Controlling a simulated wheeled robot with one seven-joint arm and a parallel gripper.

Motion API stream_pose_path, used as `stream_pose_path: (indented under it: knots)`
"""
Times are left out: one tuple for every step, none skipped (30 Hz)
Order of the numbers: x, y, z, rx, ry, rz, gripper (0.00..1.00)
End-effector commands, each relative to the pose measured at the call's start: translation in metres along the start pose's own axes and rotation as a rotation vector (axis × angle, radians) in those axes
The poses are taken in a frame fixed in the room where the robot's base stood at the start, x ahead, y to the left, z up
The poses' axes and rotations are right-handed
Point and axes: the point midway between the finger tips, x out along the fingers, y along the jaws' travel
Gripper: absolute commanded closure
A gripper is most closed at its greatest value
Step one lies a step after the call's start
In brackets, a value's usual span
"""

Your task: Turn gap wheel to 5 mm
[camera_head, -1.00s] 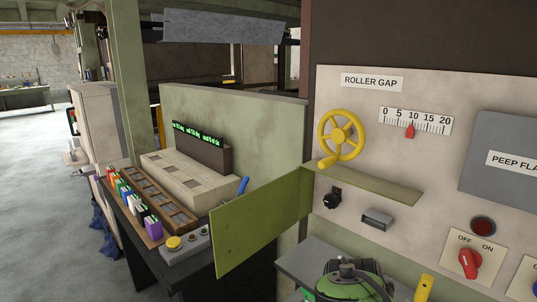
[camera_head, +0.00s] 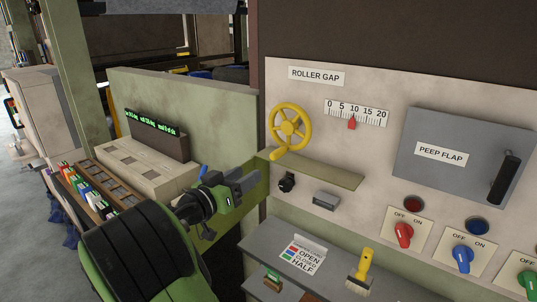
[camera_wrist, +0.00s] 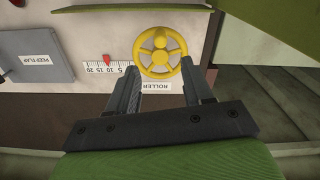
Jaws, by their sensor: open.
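The yellow gap wheel (camera_head: 290,127) has spokes and a knob at its lower left, and is mounted on the pale panel under the ROLLER GAP label (camera_head: 316,75). To its right is the gap scale (camera_head: 356,113), marked 0 to 20. Its red pointer (camera_head: 351,123) stands close to 10, perhaps slightly below. My gripper (camera_head: 245,183) is open and empty, below and left of the wheel in the head view. In the wrist view, upside down, the wheel (camera_wrist: 159,52) shows beyond the spread fingers of my gripper (camera_wrist: 164,68), apparently not touched.
A green ledge (camera_head: 325,172) juts out below the wheel, above a black knob (camera_head: 287,184). A grey peep flap (camera_head: 455,150) and OFF/ON switches are at the right. A grey shelf (camera_head: 262,246) below holds a yellow-handled brush (camera_head: 361,270) and a sign (camera_head: 303,254).

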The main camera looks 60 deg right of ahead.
Motion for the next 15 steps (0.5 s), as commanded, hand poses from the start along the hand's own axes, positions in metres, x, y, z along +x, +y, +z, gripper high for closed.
stream_pose_path:
  knots:
    - [0.011, 0.002, 0.0, 0.001, -0.002, 0.007, 0.49]
    - [0.017, 0.002, 0.0, 0.0, -0.004, 0.006, 0.49]
    - [0.024, 0.002, -0.001, 0.0, -0.003, 0.006, 0.49]
    - [0.03, 0.003, -0.001, 0.0, -0.004, 0.007, 0.49]
    - [0.037, 0.002, -0.001, 0.001, -0.003, 0.007, 0.49]
    - [0.048, 0.002, -0.001, 0.001, -0.003, 0.008, 0.49]
    - [0.056, 0.002, -0.001, 0.0, -0.003, 0.007, 0.49]
    - [0.063, 0.002, -0.001, 0.0, -0.002, 0.006, 0.49]
    - [0.073, 0.002, -0.001, 0.001, -0.003, 0.006, 0.49]
    - [0.081, 0.002, -0.001, 0.001, -0.003, 0.005, 0.49]
    - [0.088, 0.002, -0.001, 0.0, -0.003, 0.006, 0.49]
    - [0.097, 0.002, -0.001, 0.001, -0.003, 0.005, 0.49]
    - [0.103, 0.002, -0.001, 0.001, -0.003, 0.004, 0.49]
    - [0.109, 0.002, -0.001, 0.0, -0.003, 0.005, 0.49]
    - [0.116, 0.001, -0.001, 0.0, -0.003, 0.002, 0.49]
